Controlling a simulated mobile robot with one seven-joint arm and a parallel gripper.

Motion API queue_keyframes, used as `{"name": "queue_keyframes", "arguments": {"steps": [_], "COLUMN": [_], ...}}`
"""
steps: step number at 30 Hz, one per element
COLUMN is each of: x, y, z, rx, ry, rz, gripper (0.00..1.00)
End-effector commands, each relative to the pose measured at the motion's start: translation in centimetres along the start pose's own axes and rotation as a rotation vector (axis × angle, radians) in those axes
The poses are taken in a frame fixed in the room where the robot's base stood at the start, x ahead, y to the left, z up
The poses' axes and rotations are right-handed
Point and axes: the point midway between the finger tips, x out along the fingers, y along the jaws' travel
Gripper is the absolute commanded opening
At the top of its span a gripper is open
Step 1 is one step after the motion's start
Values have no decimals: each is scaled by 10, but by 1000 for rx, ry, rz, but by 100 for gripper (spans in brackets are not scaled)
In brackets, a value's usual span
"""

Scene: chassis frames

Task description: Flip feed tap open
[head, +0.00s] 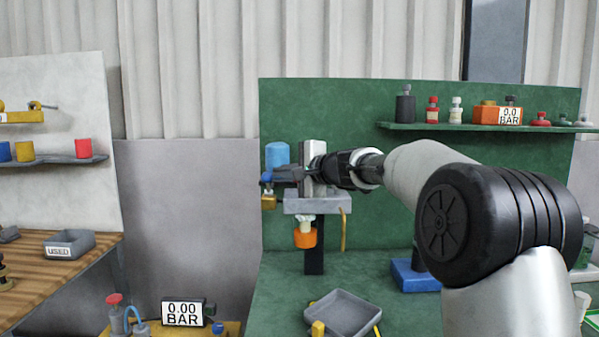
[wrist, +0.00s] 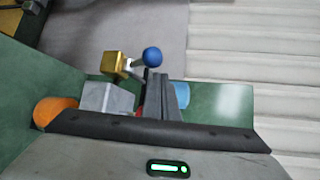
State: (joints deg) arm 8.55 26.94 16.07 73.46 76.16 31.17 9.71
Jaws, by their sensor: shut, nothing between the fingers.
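The feed tap looks to be the brass block (wrist: 114,64) with a short lever ending in a blue ball (wrist: 152,56), both clear in the wrist view. In the head view the brass block (head: 268,202) hangs at the left of a grey bracket (head: 330,203), and the blue ball (head: 265,179) shows just above it. My gripper (head: 277,176) reaches in from the right with its dark fingers beside the ball. In the wrist view my gripper (wrist: 155,76) is shut and empty, its tips close to the lever; I cannot tell whether they touch it.
A blue cylinder (head: 277,154) stands just behind the fingers. An orange cap (head: 305,238) hangs under the bracket. The green back panel (head: 400,200) is close behind. A grey tray (head: 343,312) lies on the bench below, and a 0.00 BAR display (head: 183,312) stands lower left.

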Motion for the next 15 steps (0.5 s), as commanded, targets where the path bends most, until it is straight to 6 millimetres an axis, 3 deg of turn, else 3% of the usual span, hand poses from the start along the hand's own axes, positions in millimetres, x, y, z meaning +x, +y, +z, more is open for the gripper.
{"name": "queue_keyframes", "arguments": {"steps": [15], "x": [-118], "y": [-1], "z": [1], "rx": [-3], "ry": [5], "rz": [-3], "gripper": [0]}}
